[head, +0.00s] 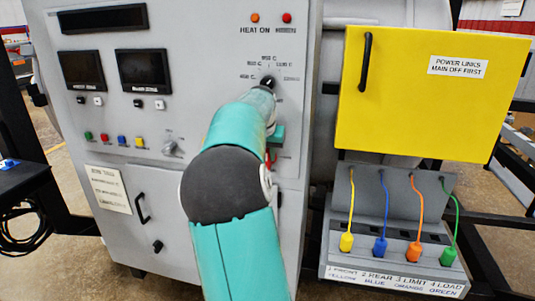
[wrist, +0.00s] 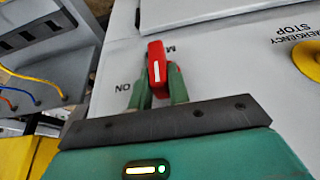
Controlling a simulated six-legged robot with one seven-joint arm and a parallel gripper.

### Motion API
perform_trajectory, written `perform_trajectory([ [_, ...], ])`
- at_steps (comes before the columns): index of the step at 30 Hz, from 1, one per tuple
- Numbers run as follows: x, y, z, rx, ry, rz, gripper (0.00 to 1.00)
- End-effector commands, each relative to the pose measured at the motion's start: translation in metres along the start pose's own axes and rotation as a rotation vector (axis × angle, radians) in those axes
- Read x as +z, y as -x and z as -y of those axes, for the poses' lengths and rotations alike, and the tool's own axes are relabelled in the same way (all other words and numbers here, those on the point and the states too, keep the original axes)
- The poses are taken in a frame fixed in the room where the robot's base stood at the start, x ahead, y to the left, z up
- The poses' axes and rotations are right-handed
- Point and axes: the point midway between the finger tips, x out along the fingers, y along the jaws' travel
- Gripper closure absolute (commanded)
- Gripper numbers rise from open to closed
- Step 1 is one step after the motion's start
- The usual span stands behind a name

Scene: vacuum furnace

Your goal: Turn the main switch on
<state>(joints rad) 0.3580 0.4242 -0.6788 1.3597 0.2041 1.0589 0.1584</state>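The main switch is a red handle (wrist: 157,62) with a white line, on the grey cabinet front in the wrist view. Printed letters beside it are upside down; "ON" shows to its left, and the label above is partly hidden. My gripper (wrist: 160,80) has its two green fingers on either side of the handle, close against it, and looks shut on it. In the head view my arm covers most of this spot; only a bit of red (head: 268,159) shows beside my teal gripper (head: 277,135).
A yellow emergency stop button (wrist: 308,60) sits right of the switch in the wrist view. In the head view a yellow "power links" cover (head: 430,110) and a box with several coloured plugs (head: 395,235) stand right. Displays, buttons and a selector knob (head: 175,148) are left.

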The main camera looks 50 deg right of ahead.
Motion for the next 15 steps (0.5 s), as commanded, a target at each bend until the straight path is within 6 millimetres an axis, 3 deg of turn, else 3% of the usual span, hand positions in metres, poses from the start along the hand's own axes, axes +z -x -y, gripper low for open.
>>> perform_trajectory([
  [2,0.0000,0.0002,-0.0001,0.000,0.000,0.000,1.00],
  [15,0.0002,0.0001,-0.0032,-0.058,-0.026,0.002,1.00],
])
